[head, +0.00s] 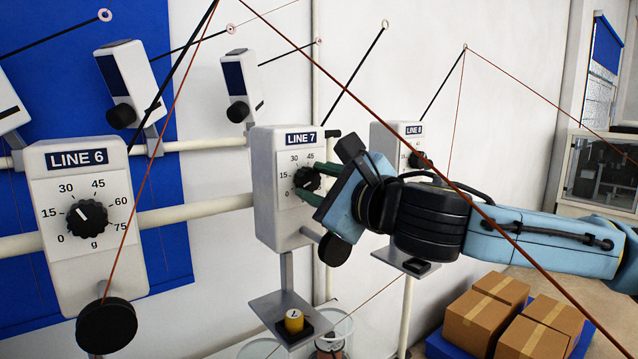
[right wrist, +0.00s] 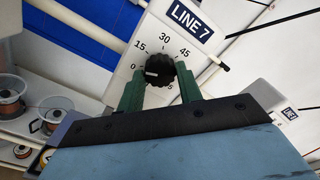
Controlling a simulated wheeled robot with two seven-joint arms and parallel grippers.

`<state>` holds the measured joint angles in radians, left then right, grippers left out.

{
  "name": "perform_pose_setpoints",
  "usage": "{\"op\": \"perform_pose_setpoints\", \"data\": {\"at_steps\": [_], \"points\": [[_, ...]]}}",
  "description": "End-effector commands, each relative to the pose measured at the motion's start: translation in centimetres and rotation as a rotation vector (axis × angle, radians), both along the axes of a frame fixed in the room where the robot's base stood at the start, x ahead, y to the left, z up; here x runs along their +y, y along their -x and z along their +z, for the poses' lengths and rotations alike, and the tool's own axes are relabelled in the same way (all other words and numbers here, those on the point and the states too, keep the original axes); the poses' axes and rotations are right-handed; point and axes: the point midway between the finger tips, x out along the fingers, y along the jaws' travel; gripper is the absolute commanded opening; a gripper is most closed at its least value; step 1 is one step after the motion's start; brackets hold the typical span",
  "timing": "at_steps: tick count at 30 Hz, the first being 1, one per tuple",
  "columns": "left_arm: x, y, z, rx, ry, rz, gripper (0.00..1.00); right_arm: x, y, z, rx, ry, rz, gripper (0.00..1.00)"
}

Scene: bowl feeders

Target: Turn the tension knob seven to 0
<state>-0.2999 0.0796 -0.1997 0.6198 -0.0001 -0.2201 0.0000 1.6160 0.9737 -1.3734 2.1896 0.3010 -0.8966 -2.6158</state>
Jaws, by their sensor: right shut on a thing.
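The LINE 7 tension unit (head: 276,222) is a white box on a rail, with a dial scale and a round black tension knob (head: 307,179) on its front. My right gripper (head: 311,183) reaches in from the right and is shut on this knob, a green finger on each side. In the right wrist view the knob (right wrist: 161,68) sits between the green fingers below the LINE 7 label. Its white pointer mark faces left, about toward the 0 on the scale. My left gripper is not in view.
The LINE 6 unit (head: 80,255) stands at the left, its knob pointing between 15 and 30. The LINE 8 unit (head: 389,142) is partly behind my right arm. Red threads cross in front. Cardboard boxes (head: 478,318) lie at lower right. A yellow spool (head: 294,320) sits below LINE 7.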

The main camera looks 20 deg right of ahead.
Motion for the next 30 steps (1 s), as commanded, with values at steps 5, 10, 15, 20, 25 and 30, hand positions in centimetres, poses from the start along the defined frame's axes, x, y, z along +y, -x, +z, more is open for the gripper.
{"op": "perform_pose_setpoints", "data": {"at_steps": [5, 10, 15, 20, 25, 30], "points": [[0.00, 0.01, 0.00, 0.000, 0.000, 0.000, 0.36, -0.02, 0.00, 0.01, -0.041, 0.112, 0.000, 0.13], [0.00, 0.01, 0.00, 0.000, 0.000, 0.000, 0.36, -0.02, -0.01, -0.02, -0.066, 0.184, -0.001, 0.13], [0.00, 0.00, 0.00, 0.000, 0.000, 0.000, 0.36, -0.02, -0.01, -0.02, -0.081, 0.224, -0.001, 0.13], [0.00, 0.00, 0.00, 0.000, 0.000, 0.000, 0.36, -0.02, -0.01, -0.02, -0.087, 0.241, -0.001, 0.13], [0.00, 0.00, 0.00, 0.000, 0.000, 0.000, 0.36, -0.02, -0.01, -0.02, -0.088, 0.244, -0.001, 0.13], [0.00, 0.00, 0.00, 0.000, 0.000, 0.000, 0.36, -0.01, 0.00, -0.01, -0.087, 0.243, -0.001, 0.13]]}}
